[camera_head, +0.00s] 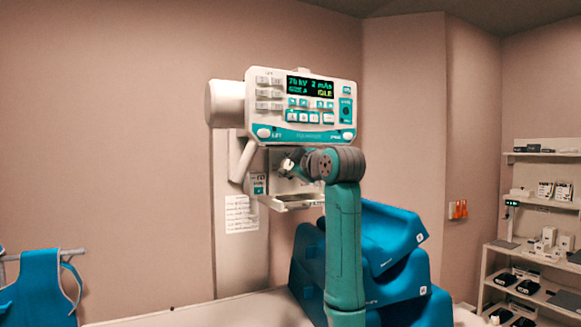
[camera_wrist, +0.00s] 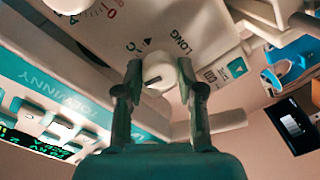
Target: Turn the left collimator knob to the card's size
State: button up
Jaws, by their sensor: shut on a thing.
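In the wrist view, a white round knob (camera_wrist: 157,70) with a dark pointer line sits on the pale collimator face (camera_wrist: 218,45), with the word LONG and small dial marks beside it. My gripper (camera_wrist: 159,75) has its two fingers on either side of this knob, shut on it. A second white knob (camera_wrist: 68,4) shows in part at the top left, beside a red-marked scale. In the head view, my gripper (camera_head: 291,163) is under the control panel and partly hidden by my wrist. A white printed sheet (camera_head: 241,214) hangs on the column; its text is unreadable.
The white and teal control panel (camera_head: 300,108) with a lit display is just above my gripper. A tray-like ledge (camera_head: 295,202) is below it. Blue wedge cushions (camera_head: 405,265) stand behind my arm. A blue apron (camera_head: 40,290) hangs at left; shelves (camera_head: 535,205) stand at right.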

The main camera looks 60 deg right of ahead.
jog(key=shift+n, duration=0.5)
jog(key=o, duration=1.1)
jog(key=shift+o, duration=0.2)
jog(key=v, duration=1.2)
